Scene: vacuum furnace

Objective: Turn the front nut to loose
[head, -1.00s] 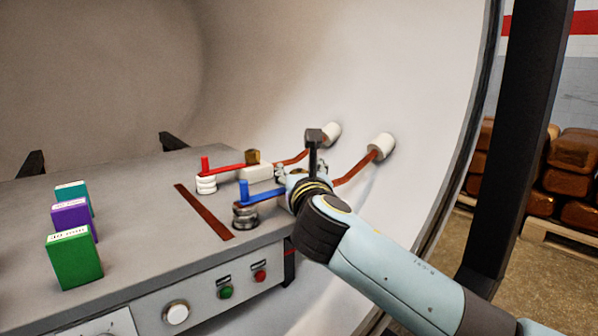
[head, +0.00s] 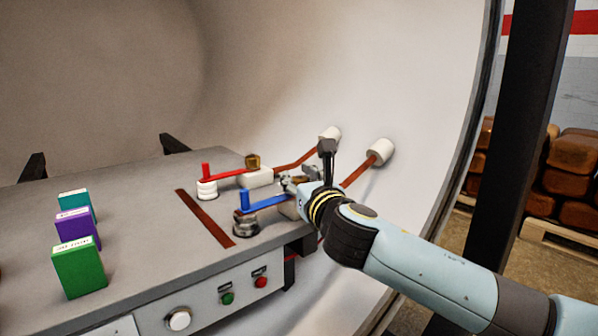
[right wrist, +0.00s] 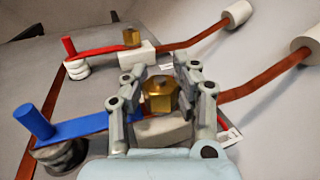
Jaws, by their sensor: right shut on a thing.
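The front nut (right wrist: 159,94) is a brass hex nut at the end of the blue bar (right wrist: 95,126), on a pale block (right wrist: 160,132). It shows in the right wrist view between the fingers of my right gripper (right wrist: 158,84), which is shut on it. In the head view my right gripper (head: 290,184) reaches in from the right at the blue bar's right end (head: 265,201) and hides the front nut. My left gripper is not in view.
Behind stands a second brass nut (head: 252,161) on the red bar (head: 228,174). Copper rods (head: 359,172) run to white bushings (head: 380,152) in the curved chamber wall. Green, purple and teal boxes stand on the grey table (head: 140,195) at left.

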